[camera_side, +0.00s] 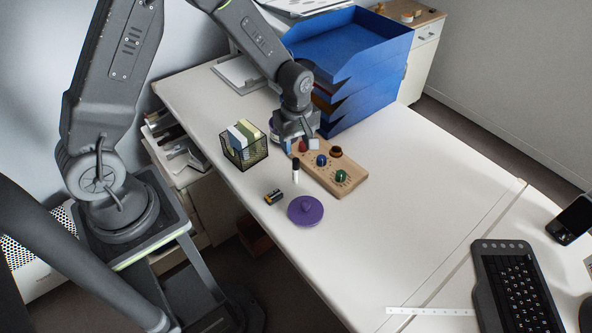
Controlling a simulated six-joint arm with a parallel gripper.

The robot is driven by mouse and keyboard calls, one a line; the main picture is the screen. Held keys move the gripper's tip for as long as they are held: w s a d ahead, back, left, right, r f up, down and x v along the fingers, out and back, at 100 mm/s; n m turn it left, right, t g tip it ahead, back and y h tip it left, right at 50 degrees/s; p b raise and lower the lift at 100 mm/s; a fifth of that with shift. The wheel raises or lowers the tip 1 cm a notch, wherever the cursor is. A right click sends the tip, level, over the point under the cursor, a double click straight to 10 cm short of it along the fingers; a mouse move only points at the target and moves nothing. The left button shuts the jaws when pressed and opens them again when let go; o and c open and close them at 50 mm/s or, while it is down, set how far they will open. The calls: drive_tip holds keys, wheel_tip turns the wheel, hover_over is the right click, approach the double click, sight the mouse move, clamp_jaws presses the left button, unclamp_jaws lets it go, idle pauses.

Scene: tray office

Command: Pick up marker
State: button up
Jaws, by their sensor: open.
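A small upright marker (295,172), white with a dark top, seems to stand on the white desk at the near left edge of the wooden board. My gripper (301,144) is open and points down, above and behind the marker in this view, over the far left end of the board. A small red piece shows between or just beyond the fingers. I cannot tell exactly how high the fingertips are.
The wooden board (348,181) carries several coloured knobs. A wire mesh basket (243,152), a battery (274,197) and a purple lid (305,211) are nearby. Blue stacked trays (366,88) stand behind. A keyboard (517,285) lies right; the desk's middle right is clear.

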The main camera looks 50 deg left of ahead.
sight(296, 159)
wheel_tip(296, 159, down, 9)
drive_tip(key=shift+s+f, duration=0.1)
idle(0.4)
clamp_jaws()
idle(0.4)
